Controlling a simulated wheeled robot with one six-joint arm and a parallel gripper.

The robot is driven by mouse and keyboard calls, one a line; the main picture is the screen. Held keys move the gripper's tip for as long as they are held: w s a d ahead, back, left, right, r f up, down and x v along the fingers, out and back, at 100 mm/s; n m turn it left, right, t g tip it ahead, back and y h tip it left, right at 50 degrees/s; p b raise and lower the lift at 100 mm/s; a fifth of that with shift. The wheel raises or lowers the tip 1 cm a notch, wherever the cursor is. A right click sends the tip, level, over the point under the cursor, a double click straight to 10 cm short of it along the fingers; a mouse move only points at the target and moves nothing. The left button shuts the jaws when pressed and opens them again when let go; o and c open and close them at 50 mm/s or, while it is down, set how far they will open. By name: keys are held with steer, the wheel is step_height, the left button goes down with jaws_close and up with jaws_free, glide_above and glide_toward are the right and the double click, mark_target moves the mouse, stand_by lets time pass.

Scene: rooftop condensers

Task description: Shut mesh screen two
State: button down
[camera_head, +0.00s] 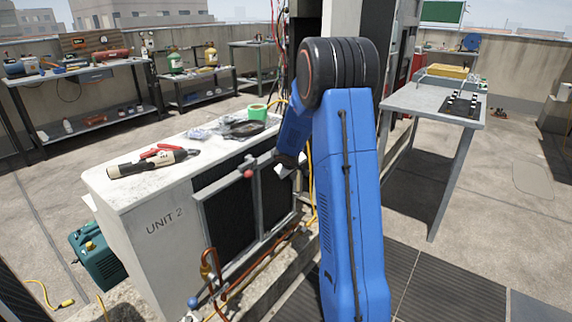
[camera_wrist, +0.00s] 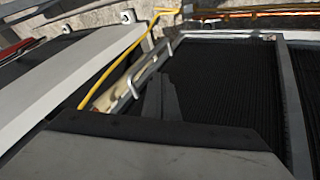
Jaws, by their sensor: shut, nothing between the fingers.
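Mesh screen two (camera_head: 232,220) is a dark mesh in a grey frame with a middle bar, on the front of the white cabinet marked UNIT 2 (camera_head: 165,222). A dark gap shows behind its top edge, so it appears to stand slightly off the cabinet. A red knob (camera_head: 248,173) is by its top edge. My gripper (camera_head: 288,162) is near the screen's upper right end, partly hidden by my arm. In the wrist view, the shut fingers (camera_wrist: 160,95) overlap the mesh (camera_wrist: 215,85) beside a frame edge with metal brackets; contact cannot be told.
Tools and a green cup (camera_head: 258,112) lie on the cabinet top. Copper pipes (camera_head: 255,262) and a yellow hose (camera_head: 311,185) run close to the screen. A teal machine (camera_head: 97,258) stands left. A grey table (camera_head: 415,100) stands right, with open floor beyond it.

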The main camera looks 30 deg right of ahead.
steer(key=s+a+f+v, duration=0.1)
steer(key=s+f+v, duration=0.1)
steer(key=v, duration=1.2)
steer(key=s+a+f+v, duration=0.1)
steer(key=s+a+v, duration=0.1)
steer(key=v, duration=1.2)
steer(key=s+a+y, duration=0.1)
steer(key=s+a, duration=0.5)
steer(key=s, duration=0.3)
steer(key=s+a+f+y, duration=0.1)
steer(key=s+a+y, duration=0.1)
steer(key=s+a, duration=0.4)
steer(key=s+a+f+y, duration=0.1)
steer(key=s+a, duration=0.5)
steer(key=s, duration=0.8)
steer(key=shift+s+f+g+y, duration=0.15)
steer(key=shift+s+g+y, duration=0.15)
steer(key=shift+y, duration=0.2)
